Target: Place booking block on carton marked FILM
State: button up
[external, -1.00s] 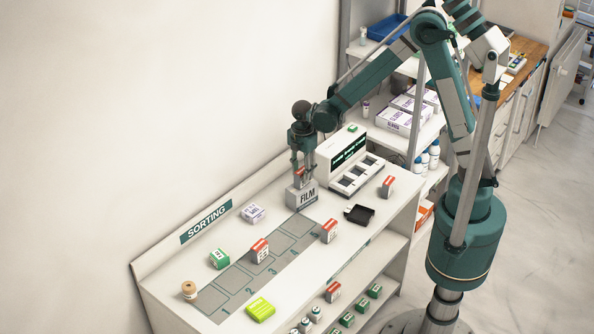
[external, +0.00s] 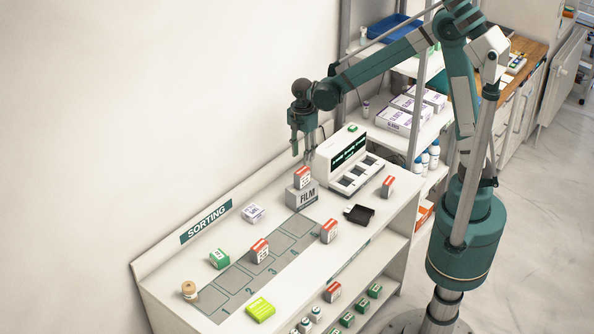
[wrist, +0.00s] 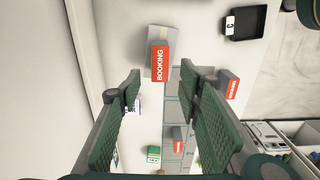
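The booking block (external: 302,177), red and white, sits upright on top of the grey carton marked FILM (external: 307,198) near the back of the bench. In the wrist view the block's red BOOKING face (wrist: 160,64) shows, with the carton's top (wrist: 157,36) visible around it. My gripper (external: 309,160) is above and behind the block, apart from it. In the wrist view its two green finger pads (wrist: 158,90) are wide apart with nothing between them.
A white device with several slots (external: 352,165) stands right beside the carton. Other red-and-white blocks (external: 329,231) stand on and near the numbered grey strip (external: 232,279). A black tray (external: 360,214) lies to the right. The wall rises close behind the bench.

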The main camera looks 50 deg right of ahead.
jog(key=shift+r, duration=1.35)
jog(key=s+d+r+m+t, duration=0.4)
jog(key=s+d+r+m, duration=0.6)
jog(key=d, duration=0.4)
jog(key=s+d+m+t, duration=0.1)
jog(key=s+d+m, duration=0.3)
jog(key=s, duration=0.3)
jog(key=s+d+r+m+t, duration=0.1)
jog(key=s+d+m+t, duration=0.1)
jog(key=s+d+m, duration=0.2)
jog(key=s+d, duration=0.1)
jog(key=s, duration=0.2)
jog(key=shift+s+r, duration=0.15)
jog(key=shift+r, duration=0.15)
